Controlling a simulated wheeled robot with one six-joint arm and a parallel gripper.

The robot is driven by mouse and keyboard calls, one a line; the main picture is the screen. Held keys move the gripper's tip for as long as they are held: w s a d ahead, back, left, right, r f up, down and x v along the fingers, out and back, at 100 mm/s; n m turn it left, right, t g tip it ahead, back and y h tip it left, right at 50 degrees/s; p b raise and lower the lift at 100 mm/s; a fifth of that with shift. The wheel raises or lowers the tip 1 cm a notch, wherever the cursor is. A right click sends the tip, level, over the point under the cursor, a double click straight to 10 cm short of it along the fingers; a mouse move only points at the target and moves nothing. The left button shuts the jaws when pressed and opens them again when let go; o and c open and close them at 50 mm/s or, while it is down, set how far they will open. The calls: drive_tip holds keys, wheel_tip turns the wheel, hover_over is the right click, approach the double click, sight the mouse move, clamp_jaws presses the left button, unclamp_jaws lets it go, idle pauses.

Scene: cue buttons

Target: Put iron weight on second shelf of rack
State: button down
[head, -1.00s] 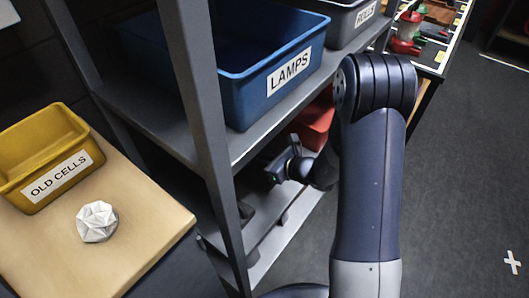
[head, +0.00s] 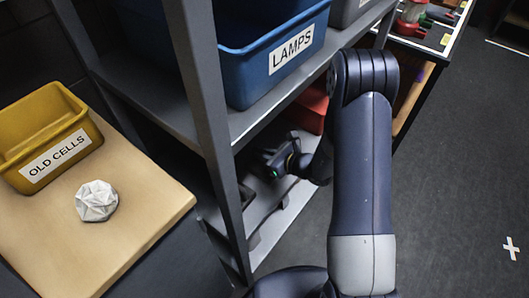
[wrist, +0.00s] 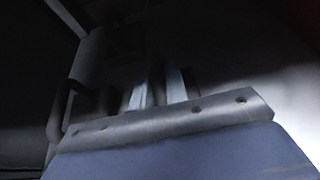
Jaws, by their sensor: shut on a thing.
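The grey metal rack (head: 205,110) stands in the middle of the head view. My gripper (head: 272,163) is inside it, below the shelf with the blue bin and just above a lower grey shelf (head: 284,212). My forearm partly hides this space. In the dark wrist view, the two pale fingers of my gripper (wrist: 159,90) are close together, shut on the iron weight. The weight is too dark there to outline clearly, and my gripper hides it in the head view.
A blue LAMPS bin (head: 262,75) stands on the shelf above my gripper. A red bin (head: 311,108) is behind it on the lower level. A rack post is close on the left. A tan table (head: 140,215) holds a yellow OLD CELLS bin (head: 40,130) and a white faceted lump (head: 97,201).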

drive_tip(key=shift+w, duration=0.1)
drive_tip(key=c, duration=1.8)
unclamp_jaws()
drive_tip(key=shift+f, duration=0.1)
drive_tip(key=o, duration=0.4)
drive_tip(key=shift+d+r, duration=0.1)
drive_tip(key=shift+r, duration=0.15)
drive_tip(key=v, duration=1.2)
drive_tip(key=shift+p, duration=0.4)
